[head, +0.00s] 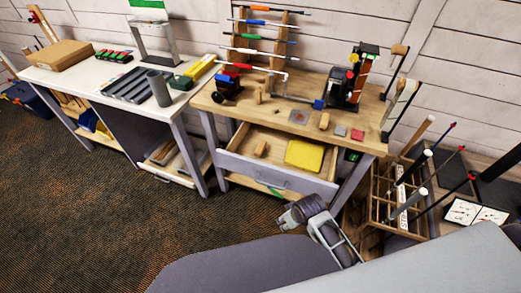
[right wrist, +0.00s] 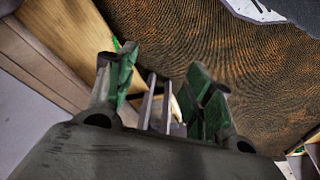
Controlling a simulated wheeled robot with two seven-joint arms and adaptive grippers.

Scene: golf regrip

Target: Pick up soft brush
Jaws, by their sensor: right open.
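No thing in view is clearly marked as the soft brush. A small wooden brush-like block (head: 324,121) lies on the right workbench top, and another wooden piece (head: 260,148) lies in the open drawer; I cannot tell which is the brush. My right gripper (head: 292,214) is in front of the drawer, low and near its front panel. In the right wrist view, its two greenish fingers (right wrist: 160,92) stand apart with no object clearly held between them. A wooden surface edge is at their left and dark carpet beyond. My left gripper is not in view.
The open drawer (head: 268,181) also holds a yellow block (head: 304,155). The workbench (head: 229,112) carries a club rack, a vise and a machine. A white table (head: 88,83) stands left. A wooden club crate (head: 380,185) stands right. The carpet (head: 80,190) is clear at left.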

